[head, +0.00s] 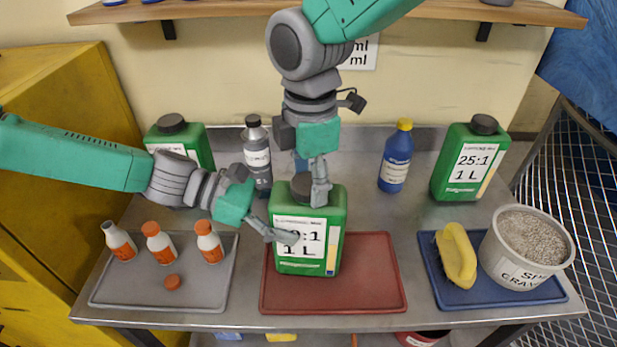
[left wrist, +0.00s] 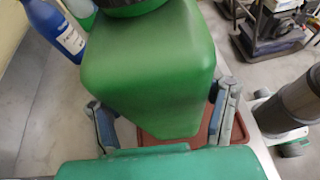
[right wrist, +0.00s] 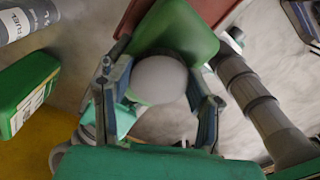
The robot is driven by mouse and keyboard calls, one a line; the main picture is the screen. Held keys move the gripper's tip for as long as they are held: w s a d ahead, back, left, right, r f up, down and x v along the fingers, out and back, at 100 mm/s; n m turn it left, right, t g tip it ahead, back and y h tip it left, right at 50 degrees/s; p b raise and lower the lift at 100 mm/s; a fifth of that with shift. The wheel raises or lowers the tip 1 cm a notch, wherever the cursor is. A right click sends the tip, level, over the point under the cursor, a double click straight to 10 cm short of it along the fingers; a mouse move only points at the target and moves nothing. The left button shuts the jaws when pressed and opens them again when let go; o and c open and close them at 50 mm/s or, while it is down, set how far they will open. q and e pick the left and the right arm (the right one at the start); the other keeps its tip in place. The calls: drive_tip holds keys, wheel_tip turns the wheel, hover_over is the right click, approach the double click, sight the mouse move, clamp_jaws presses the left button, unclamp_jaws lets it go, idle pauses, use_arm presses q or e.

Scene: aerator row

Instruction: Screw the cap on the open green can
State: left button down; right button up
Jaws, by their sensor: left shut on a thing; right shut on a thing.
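The green can (head: 335,225) stands upright on the red tray (head: 375,270); its green body fills the middle of the left wrist view (left wrist: 150,60). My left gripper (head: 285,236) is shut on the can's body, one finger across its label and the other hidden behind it. The left wrist view shows the fingers (left wrist: 163,118) on both sides of the can. A dark cap (head: 301,187) is at the can's mouth. My right gripper (head: 312,180) comes from above, shut on this cap, which looks pale and round in the right wrist view (right wrist: 158,80). I cannot tell how far it is threaded.
Two other green cans (head: 465,165) (head: 190,140) with dark caps, a grey bottle (head: 257,160) and a blue bottle (head: 396,160) stand behind. Left, a grey tray (head: 130,292) holds small orange-labelled bottles. Right, a blue tray (head: 480,297) holds a yellow brush (head: 457,255) and a gravel tub (head: 515,270).

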drive_tip(key=m, duration=0.6)
drive_tip(key=shift+a, duration=0.35)
drive_tip(key=o, duration=1.1)
drive_tip(key=shift+o, duration=0.9)
drive_tip(key=shift+d, duration=0.1)
drive_tip(key=shift+r, duration=0.1)
drive_tip(key=shift+d+r, duration=0.15)
drive_tip(key=shift+r, duration=2.05)
